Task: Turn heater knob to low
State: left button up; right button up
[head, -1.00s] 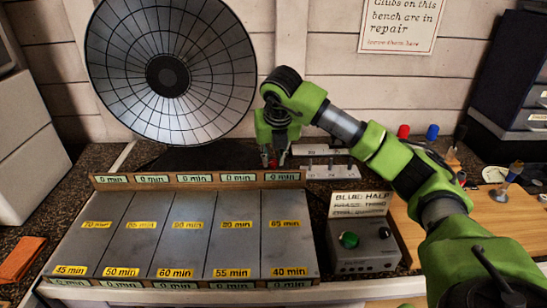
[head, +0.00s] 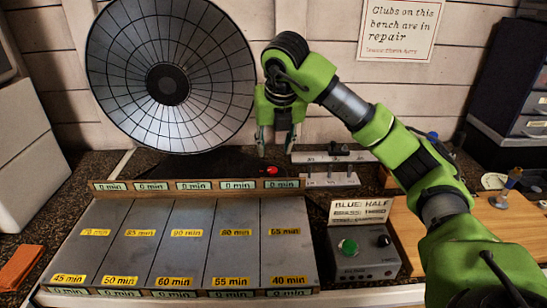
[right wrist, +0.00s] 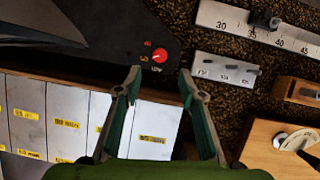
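The heater is a large round grilled dish (head: 168,85) on a dark base (head: 205,164) at the back left. Its red knob (head: 268,170) is on the base's right end. In the right wrist view the red knob (right wrist: 158,56) has small labels around it and a pale mark, whose exact direction is too small to read surely. My right gripper (head: 276,148) hangs above the knob, fingers down. In the right wrist view the right gripper (right wrist: 160,75) is open and empty, with the knob visible beyond the gap between its fingertips, apart from them. My left gripper is out of view.
A grey panelled rack (head: 185,235) with yellow minute labels lies in front of the heater. Metal rails (head: 331,179) stand right of the knob. A control box (head: 362,258) with a green button and a wooden board (head: 500,225) are further right.

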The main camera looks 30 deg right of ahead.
jog(key=shift+v, duration=1.5)
